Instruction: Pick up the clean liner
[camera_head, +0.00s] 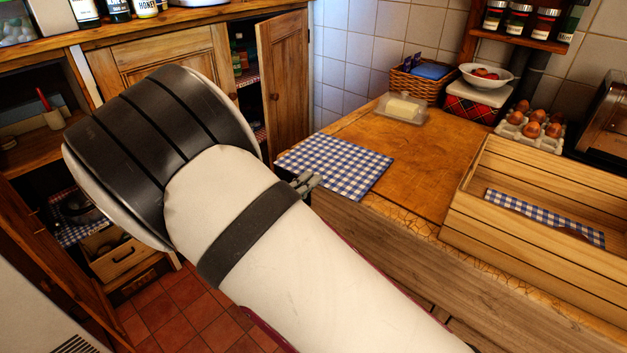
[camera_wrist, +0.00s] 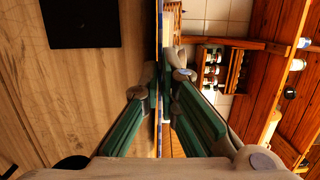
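A blue-and-white checked cloth liner (camera_head: 338,163) lies flat on the worktop, its near edge at the worktop's front edge. A second checked cloth (camera_head: 545,217) lies in the slatted wooden box at the right. Which one is clean cannot be told from looks. My gripper (camera_head: 308,182) shows its tips beside the near edge of the worktop liner; my arm hides the rest. In the wrist view, the teal fingers of my gripper (camera_wrist: 165,78) converge on either side of a thin upright strip, with little room between them. Whether they touch or grip it is unclear.
The slatted wooden box (camera_head: 490,240) stands on the worktop (camera_head: 430,160). A butter dish (camera_head: 402,108), wicker basket (camera_head: 420,86) and eggs (camera_head: 535,122) stand behind. A cupboard door (camera_head: 284,80) hangs open. Another checked cloth (camera_head: 75,233) lies on a low shelf.

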